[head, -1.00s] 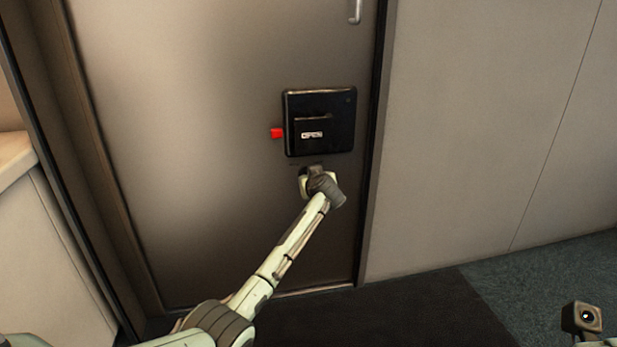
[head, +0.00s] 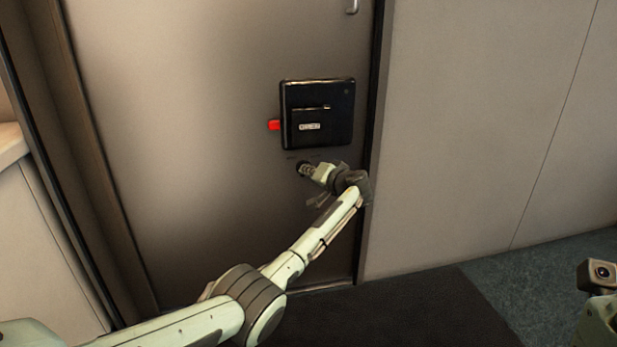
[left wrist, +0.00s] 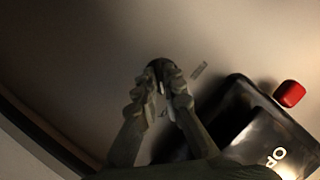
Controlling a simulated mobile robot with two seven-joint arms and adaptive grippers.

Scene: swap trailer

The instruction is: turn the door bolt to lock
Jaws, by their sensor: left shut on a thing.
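The brown door (head: 190,130) fills the middle of the head view and is shut in its frame. The door bolt is a small dark knob (head: 304,168) under the black lock box (head: 318,115). My left gripper (head: 309,170) is shut on the bolt from the right, with the wrist tilted. In the left wrist view the two fingers (left wrist: 160,80) close around the bolt, which they mostly hide.
A red tab (head: 273,125) sticks out of the lock box's left side. A metal handle (head: 352,6) is at the top. A plain wall panel (head: 480,130) stands right of the door. A dark mat (head: 400,310) covers the floor in front. Part of my right arm shows at lower right.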

